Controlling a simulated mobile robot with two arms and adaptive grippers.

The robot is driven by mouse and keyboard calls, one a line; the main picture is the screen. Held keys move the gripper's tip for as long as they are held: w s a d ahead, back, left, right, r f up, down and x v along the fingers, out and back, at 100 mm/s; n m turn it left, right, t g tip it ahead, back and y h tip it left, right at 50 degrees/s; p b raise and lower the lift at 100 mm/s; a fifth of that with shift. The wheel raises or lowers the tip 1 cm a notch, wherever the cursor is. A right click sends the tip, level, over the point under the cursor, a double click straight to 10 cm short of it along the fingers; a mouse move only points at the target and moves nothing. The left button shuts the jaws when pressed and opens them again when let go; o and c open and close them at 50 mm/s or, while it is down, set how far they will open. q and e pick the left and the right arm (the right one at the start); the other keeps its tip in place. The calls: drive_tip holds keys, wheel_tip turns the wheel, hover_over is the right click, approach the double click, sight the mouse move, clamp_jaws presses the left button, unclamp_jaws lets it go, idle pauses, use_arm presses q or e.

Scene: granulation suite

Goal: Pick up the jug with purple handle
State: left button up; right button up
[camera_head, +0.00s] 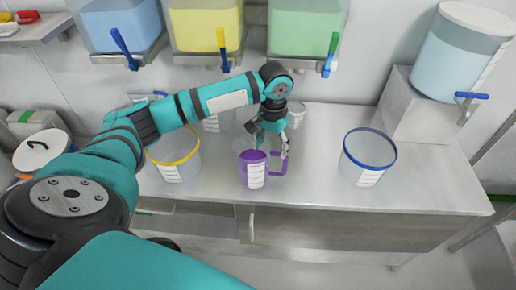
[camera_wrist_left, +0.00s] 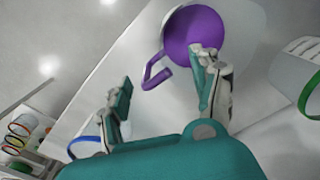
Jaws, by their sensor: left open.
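The jug with the purple handle (camera_head: 253,172) stands on the steel counter, clear-walled with purple inside and a white label. Its handle (camera_head: 279,164) sticks out to the right. My left gripper (camera_head: 271,148) is open, just above and behind the jug's handle side. In the left wrist view the purple handle (camera_wrist_left: 155,76) shows between the two spread fingers (camera_wrist_left: 162,70), and one fingertip overlaps the purple jug body (camera_wrist_left: 190,36). I cannot tell whether that finger touches the jug. My right gripper is not in view.
A yellow-rimmed container (camera_head: 172,170) stands left of the jug, and a blue-rimmed one (camera_head: 366,160) stands to the right. A small white-labelled cup (camera_head: 296,114) is behind. Tanks with coloured taps, such as the green one (camera_head: 305,28), hang above. Counter (camera_head: 320,185) between jug and blue-rimmed container is clear.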

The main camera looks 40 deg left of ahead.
sight(262, 164)
use_arm(q)
wheel_tip(262, 164, down, 5)
drive_tip(key=shift+d+f+p, duration=0.15)
drive_tip(key=shift+f+p, duration=0.05)
drive_tip(key=shift+p, duration=0.6)
drive_tip(key=c, duration=1.3)
clamp_jaws()
drive_tip(key=shift+w+r, duration=0.1)
drive_tip(key=shift+r, duration=0.05)
